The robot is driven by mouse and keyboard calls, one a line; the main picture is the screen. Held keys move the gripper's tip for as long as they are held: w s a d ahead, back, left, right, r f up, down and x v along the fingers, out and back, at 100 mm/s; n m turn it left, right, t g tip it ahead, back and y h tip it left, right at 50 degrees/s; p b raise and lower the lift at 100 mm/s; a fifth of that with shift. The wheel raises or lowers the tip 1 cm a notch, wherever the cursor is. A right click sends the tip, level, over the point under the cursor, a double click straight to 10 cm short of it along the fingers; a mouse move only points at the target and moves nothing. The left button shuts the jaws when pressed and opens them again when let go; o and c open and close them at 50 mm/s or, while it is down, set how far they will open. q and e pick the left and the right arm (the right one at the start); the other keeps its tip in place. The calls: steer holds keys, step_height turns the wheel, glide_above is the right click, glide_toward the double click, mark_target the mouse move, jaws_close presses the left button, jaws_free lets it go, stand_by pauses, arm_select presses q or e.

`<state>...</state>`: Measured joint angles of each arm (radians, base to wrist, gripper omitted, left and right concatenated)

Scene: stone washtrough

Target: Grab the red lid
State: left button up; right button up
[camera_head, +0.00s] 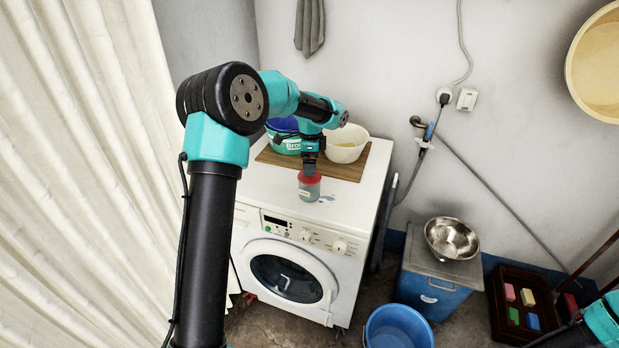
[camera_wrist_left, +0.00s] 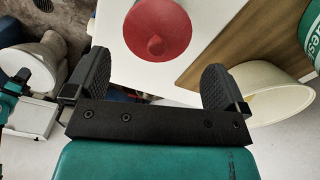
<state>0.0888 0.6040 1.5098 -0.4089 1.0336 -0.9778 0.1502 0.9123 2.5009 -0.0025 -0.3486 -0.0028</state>
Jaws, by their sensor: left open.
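The red lid (camera_head: 309,177) sits on a small grey jar (camera_head: 309,192) on top of the white washing machine. The lid also shows from above as a red disc with a small knob in the left wrist view (camera_wrist_left: 157,27). My left gripper (camera_head: 309,160) is just above the lid and partly covers it in the head view. In the left wrist view, its two dark fingers (camera_wrist_left: 155,78) are spread apart with nothing between them, and the lid lies beyond the fingertips.
A wooden board (camera_head: 345,165) behind the jar bears a cream bowl (camera_head: 347,148) and a teal tub (camera_head: 285,146). A metal bowl (camera_head: 451,238) rests on a blue bin (camera_head: 425,295). A blue bucket (camera_head: 398,328) stands on the floor. A curtain (camera_head: 90,180) hangs at left.

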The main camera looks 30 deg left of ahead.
arm_select(q)
steer(key=shift+s+f, duration=0.15)
steer(key=shift+f, duration=1.15)
steer(key=shift+s+f, duration=0.1)
steer(key=shift+f, duration=1.2)
steer(key=c, duration=0.7)
